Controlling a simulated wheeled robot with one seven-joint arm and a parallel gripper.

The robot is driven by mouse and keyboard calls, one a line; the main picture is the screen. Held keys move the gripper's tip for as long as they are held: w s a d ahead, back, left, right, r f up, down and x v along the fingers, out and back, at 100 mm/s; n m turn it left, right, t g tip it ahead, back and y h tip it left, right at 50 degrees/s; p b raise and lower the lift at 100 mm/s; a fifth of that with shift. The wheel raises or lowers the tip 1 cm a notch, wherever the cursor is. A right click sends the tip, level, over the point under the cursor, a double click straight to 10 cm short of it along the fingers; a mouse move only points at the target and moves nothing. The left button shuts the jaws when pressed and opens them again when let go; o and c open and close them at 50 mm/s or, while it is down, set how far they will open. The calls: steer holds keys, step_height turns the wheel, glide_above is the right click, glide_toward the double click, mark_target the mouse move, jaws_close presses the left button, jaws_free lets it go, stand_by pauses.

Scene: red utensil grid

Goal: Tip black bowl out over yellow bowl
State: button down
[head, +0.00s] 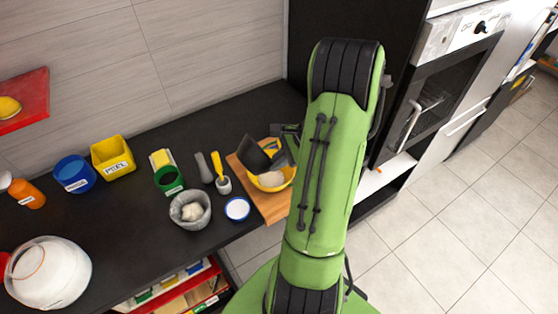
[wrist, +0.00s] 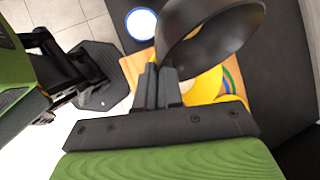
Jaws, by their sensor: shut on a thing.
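My gripper (wrist: 158,88) is shut on the rim of the black bowl (wrist: 225,38). In the head view the black bowl (head: 256,156) is steeply tilted, held above the yellow bowl (head: 284,184). The yellow bowl stands on a wooden board (head: 278,210) at the counter's right end. Something pale shows inside it. In the wrist view part of the yellow bowl (wrist: 207,88) shows below the black bowl. My fingertips are mostly hidden in the head view by my arm. I cannot tell whether anything is left in the black bowl.
Left of the board are a blue-rimmed white dish (head: 237,208), a grey bin (head: 190,210), a small utensil cup (head: 224,185) and a green container (head: 168,181). Farther left are a yellow box (head: 113,157) and a blue bowl (head: 75,174). An oven (head: 432,100) stands at right.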

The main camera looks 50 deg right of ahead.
mark_target(264, 168)
steer(key=shift+w+a+r+n+g+h+b, duration=0.2)
steer(key=shift+a+r+n+g+h+b, duration=0.2)
steer(key=shift+a+h+b, duration=0.9)
steer(key=shift+w+a+r+n+g+h+b, duration=0.15)
steer(key=shift+w+a+n+g+h+b, duration=0.3)
steer(key=shift+h+b, duration=1.6)
steer(key=shift+a+r+n+g+h+b, duration=0.3)
steer(key=shift+a+g+h+b, duration=0.45)
steer(key=shift+h, duration=1.8)
steer(key=shift+a, duration=0.2)
